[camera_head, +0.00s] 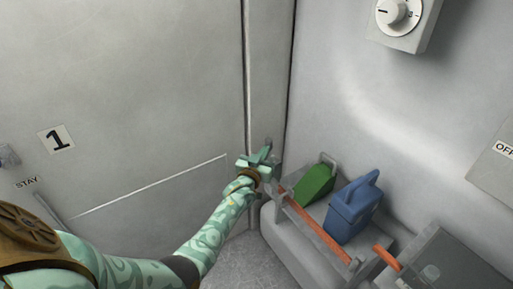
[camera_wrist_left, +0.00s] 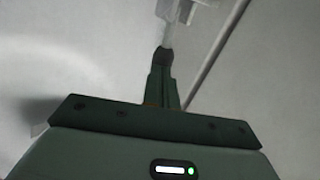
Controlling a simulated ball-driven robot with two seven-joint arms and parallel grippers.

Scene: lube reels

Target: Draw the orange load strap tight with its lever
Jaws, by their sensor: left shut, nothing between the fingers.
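The orange load strap (camera_head: 318,232) runs in front of a green can (camera_head: 317,183) and a blue can (camera_head: 353,208) on a grey ledge at the lower right. A short orange bar (camera_head: 387,257) stands by a grey bracket near its lower end; I cannot tell if it is the lever. My left gripper (camera_head: 266,154) is just beyond the strap's upper left end, in front of the wall corner. In the left wrist view its fingers (camera_wrist_left: 163,62) are shut and empty, with a pale blurred part beyond their tips. My right gripper is out of view.
A grey box (camera_head: 450,262) stands right of the orange bar. A dial box (camera_head: 400,18) is on the wall above, and a panel marked OFF (camera_head: 495,160) is at the right edge. The wall marked 1 (camera_head: 56,139) is on the left. Some floor (camera_head: 240,262) shows clear below my arm.

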